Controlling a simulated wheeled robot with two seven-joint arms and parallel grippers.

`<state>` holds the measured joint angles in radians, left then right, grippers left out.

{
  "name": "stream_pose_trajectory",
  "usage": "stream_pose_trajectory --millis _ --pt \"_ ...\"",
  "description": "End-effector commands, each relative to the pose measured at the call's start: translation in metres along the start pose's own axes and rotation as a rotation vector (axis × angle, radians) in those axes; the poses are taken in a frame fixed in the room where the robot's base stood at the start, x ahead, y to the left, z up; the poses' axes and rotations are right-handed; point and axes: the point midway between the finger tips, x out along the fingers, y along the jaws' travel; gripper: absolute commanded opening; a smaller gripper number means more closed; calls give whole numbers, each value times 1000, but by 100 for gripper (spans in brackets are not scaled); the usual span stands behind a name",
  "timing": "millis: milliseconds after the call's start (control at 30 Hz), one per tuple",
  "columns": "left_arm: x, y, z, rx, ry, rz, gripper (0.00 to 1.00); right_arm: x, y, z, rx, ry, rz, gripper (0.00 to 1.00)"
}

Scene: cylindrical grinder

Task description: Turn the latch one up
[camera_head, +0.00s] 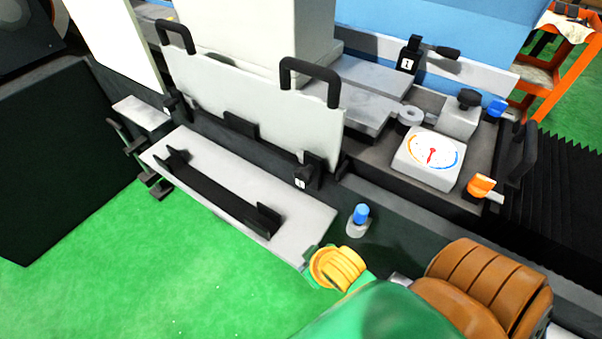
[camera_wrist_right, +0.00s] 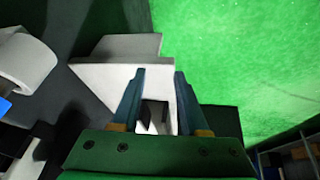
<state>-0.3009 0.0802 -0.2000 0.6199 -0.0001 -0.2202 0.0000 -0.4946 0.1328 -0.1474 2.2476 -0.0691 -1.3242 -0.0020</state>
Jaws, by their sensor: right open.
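Two black boxes marked with a 1-like label show in the head view. One latch block (camera_head: 407,62) stands upright at the back rail, with a dark lever beside it (camera_head: 447,52). The other latch block (camera_head: 303,183) sits at the lower right corner of the white door (camera_head: 250,110). I cannot tell which is latch one. My right gripper (camera_wrist_right: 159,73) is open in the right wrist view. A small black and white piece (camera_wrist_right: 155,115) shows between its fingers, with no clear contact. Its fingertips cannot be made out in the head view. My left gripper is not in view.
A grey shelf (camera_head: 305,215) with a black bracket (camera_head: 215,195) runs below the door. A blue button (camera_head: 361,213) stands right of it. A dial box (camera_head: 430,158) and an orange knob (camera_head: 481,186) sit farther right. Green floor (camera_head: 140,270) is open at the lower left.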

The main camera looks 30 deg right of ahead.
Motion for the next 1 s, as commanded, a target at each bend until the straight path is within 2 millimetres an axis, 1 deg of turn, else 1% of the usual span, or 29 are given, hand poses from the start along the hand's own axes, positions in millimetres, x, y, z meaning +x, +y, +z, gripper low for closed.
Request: stream_pose_trajectory --millis 33,67,100,167,200,267,300,333,367,400,433,467,500,533,567,600,633,667,700,733,767,800,833,867,900,933,1000 --pt "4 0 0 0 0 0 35 -6 11 -28 -25 100 51 44" --pt "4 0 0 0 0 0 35 -10 19 -46 -44 162 85 44" --pt "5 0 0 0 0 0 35 -17 27 -71 -72 247 131 44" --pt "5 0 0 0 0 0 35 -28 39 -109 -121 383 204 44" --pt "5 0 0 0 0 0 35 -38 46 -134 -161 479 255 44" --pt "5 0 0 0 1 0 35 -56 53 -175 -235 633 335 44" --pt "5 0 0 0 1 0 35 -72 55 -203 -298 744 392 44" --pt "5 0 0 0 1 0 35 -86 55 -224 -354 834 438 44" --pt "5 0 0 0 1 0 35 -102 52 -245 -420 928 485 44" --pt "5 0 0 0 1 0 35 -127 43 -274 -530 1068 554 44" --pt "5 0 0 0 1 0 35 -148 32 -294 -636 1182 608 44" --pt "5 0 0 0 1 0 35 -168 16 -312 -761 1299 661 44" --pt "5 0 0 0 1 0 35 -193 -12 -329 -960 1452 726 44" --pt "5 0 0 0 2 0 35 -207 -36 -336 -1136 1557 768 44" --pt "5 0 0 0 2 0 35 -214 -61 -337 -1332 1646 796 44" --pt "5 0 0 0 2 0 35 -212 -90 -332 -1619 1729 810 44" --pt "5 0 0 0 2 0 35 -202 -107 -324 -1851 1757 797 44" --pt "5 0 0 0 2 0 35 -185 -116 -315 -2091 1751 761 44" --pt "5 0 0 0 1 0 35 -157 -115 -300 -2412 1682 672 44" --pt "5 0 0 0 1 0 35 -134 -103 -289 -2640 1586 571 44" --pt "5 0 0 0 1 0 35 -114 -83 -278 2697 -1377 -425 44" --pt "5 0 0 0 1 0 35 -92 -46 -265 2747 -1108 -227 44" --pt "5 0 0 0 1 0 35 -82 -16 -255 2780 -928 -85 44" --pt "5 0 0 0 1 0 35 -78 13 -245 2807 -777 42 44" --pt "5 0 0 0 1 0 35 -78 47 -235 2835 -612 187 44" --pt "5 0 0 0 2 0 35 -81 68 -227 2852 -513 282 44" --pt "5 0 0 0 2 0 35 -91 105 -214 2879 -347 450 44"
